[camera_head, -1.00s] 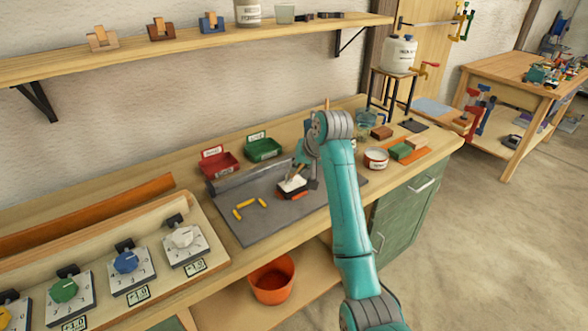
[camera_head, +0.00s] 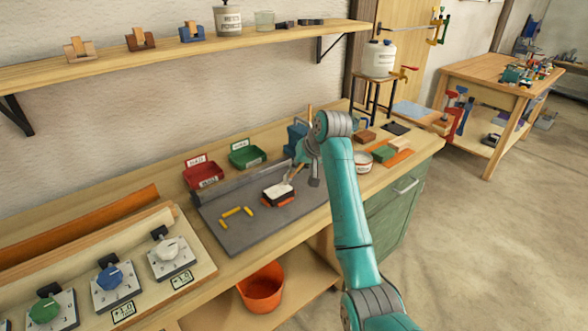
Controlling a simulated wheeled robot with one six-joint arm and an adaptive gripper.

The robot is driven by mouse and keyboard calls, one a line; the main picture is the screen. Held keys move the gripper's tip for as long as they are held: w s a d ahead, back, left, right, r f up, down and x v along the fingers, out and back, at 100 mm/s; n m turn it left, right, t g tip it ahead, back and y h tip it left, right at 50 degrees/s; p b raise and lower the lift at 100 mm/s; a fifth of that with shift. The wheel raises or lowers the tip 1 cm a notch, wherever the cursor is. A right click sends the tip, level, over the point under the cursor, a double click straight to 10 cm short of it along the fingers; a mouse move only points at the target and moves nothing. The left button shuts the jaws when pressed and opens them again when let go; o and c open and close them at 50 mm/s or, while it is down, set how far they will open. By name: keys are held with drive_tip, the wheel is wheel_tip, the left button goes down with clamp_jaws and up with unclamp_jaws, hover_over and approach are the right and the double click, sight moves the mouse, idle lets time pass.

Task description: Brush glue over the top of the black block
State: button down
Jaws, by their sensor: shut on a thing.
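The black block (camera_head: 278,200) lies on the grey mat (camera_head: 243,238) on the workbench, between orange pieces (camera_head: 287,202). A white layer of glue (camera_head: 277,190) covers much of its visible top. My gripper (camera_head: 302,162) is shut on a brush. The brush's wooden handle (camera_head: 309,117) sticks up behind my wrist. Its lower end (camera_head: 290,178) points down at the back right part of the block's top. I cannot tell whether the bristles touch the glue. My fingers are small and partly hidden by the wrist.
Yellow sticks (camera_head: 233,211) lie left of the block. Red (camera_head: 203,175) and green (camera_head: 246,155) bins stand behind the mat. A round tin (camera_head: 362,163) stands to the right. A dial panel (camera_head: 125,265) fills the bench's left. The mat's front is clear.

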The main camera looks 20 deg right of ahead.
drive_tip(key=shift+r, duration=3)
drive_tip(key=shift+r, duration=0.15)
drive_tip(key=shift+r, duration=1.35)
drive_tip(key=shift+s+d, duration=0.1)
